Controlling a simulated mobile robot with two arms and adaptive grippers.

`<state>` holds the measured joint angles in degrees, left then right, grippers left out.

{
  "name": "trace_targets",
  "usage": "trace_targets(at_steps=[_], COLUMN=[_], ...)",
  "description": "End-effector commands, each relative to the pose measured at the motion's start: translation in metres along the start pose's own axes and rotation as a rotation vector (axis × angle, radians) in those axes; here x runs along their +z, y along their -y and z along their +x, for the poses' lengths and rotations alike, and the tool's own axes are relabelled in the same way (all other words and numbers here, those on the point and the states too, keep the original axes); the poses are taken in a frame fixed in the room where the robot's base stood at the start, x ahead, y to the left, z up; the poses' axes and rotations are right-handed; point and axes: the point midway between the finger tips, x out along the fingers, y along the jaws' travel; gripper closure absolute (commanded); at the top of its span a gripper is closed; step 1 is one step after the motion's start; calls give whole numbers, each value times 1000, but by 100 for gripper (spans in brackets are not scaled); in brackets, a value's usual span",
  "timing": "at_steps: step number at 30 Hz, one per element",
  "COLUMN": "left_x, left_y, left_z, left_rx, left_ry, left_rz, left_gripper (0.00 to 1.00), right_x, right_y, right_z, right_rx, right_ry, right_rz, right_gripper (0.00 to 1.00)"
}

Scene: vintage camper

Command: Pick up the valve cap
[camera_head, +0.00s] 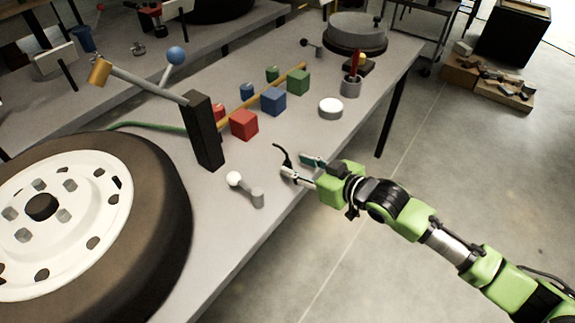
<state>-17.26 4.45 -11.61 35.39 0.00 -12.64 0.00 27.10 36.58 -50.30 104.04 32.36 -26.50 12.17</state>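My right gripper (294,165) reaches in from the right over the table's near edge. Its two fingers are apart, with nothing visible held between them. A thin dark curved piece (281,152) shows right at the fingertips; I cannot tell whether it touches them or what it is. No thing is clearly recognisable as the valve cap. A round white-topped grey piece (331,107) sits on the table beyond the gripper, and I cannot tell if it is the cap. A grey piece with a white ball (234,179) lies left of the gripper. My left gripper is out of view.
The long grey table (225,245) carries a large tyre with a white wheel (165,215) at the left. A black post (204,135) with a lever stands beside it. Red (244,125), blue (273,102) and green (299,82) cubes stand behind. Open floor lies right.

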Motion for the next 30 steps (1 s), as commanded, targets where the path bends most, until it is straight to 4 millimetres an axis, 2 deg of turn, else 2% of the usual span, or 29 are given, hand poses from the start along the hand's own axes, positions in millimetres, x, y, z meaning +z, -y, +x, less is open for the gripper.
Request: trace_targets(at_steps=[4,7,17,21,30], left_x=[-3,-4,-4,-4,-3], left_y=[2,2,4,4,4], left_z=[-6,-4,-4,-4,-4], left_rx=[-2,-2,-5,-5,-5], left_ry=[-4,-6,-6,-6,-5], left_rz=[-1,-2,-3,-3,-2], left_gripper=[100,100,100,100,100], right_x=[-7,-5,-4,-4,-4], right_y=[6,4,4,4,4], right_z=[24,36,43,42,42], right_rx=[-3,-1,-1,-1,-1], right_ry=[-2,0,-1,-1,-1], right_rz=[2,2,1,1,1], right_gripper=[64,64,64,100,100])
